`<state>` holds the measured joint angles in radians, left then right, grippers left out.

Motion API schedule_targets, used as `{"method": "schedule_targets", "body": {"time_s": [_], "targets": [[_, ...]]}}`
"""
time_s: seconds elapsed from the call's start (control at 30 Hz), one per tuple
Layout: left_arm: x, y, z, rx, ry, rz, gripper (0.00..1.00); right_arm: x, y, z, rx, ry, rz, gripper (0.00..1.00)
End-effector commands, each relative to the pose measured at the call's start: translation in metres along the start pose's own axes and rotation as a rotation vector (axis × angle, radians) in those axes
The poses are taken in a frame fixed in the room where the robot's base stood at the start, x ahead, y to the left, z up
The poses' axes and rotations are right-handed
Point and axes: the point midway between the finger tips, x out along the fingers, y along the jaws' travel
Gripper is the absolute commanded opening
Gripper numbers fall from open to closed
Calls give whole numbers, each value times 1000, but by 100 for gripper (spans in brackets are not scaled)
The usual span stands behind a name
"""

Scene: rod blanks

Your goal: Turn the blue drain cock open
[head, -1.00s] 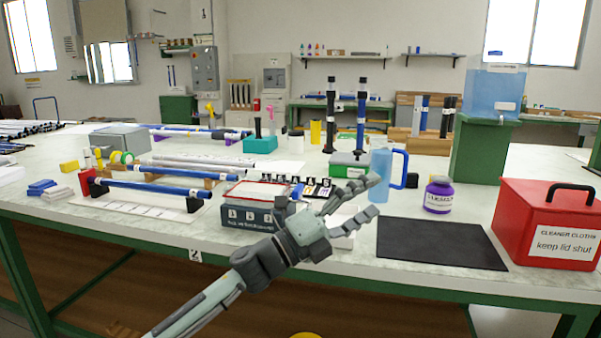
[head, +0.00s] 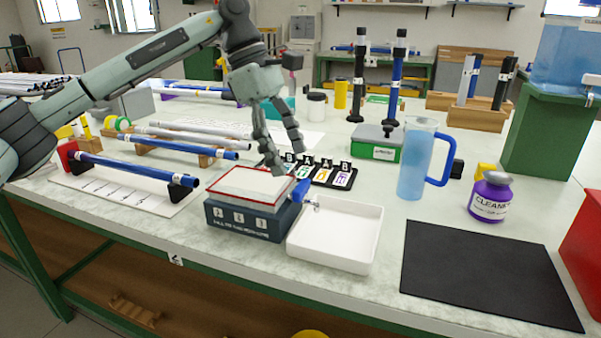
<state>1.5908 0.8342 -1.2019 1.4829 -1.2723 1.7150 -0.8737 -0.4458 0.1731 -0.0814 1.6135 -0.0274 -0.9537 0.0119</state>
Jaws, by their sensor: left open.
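The blue drain cock (head: 301,191) sits at the upper right side of a dark blue box (head: 250,218) with a red-edged white top. Its blue handle stands up at a slant, and a small metal spout (head: 315,204) points out to the right. A shallow white tray (head: 336,238) stands right of the box, by the spout. My left gripper (head: 287,153) hangs fingers down behind and above the cock. It is open, empty and apart from the cock. My right gripper is not in view.
A blue jug (head: 414,165), a purple bottle (head: 491,196) and a black mat (head: 487,272) lie to the right. A row of letter cards (head: 330,175) and a green-and-grey box (head: 376,143) are behind. Blue rods (head: 135,172) on stands are at left.

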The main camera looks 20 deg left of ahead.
Motion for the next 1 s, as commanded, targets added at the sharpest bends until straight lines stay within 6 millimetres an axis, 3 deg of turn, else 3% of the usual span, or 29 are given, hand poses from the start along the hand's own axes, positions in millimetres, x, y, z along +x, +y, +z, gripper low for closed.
{"method": "schedule_targets", "body": {"time_s": [0.3,0.67,1.0], "targets": [[45,0,1,0,-2,-1,71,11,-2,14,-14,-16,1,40],[53,0,1,-1,-3,0,71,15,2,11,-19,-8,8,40],[52,0,1,-1,-3,0,30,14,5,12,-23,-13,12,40]]}}
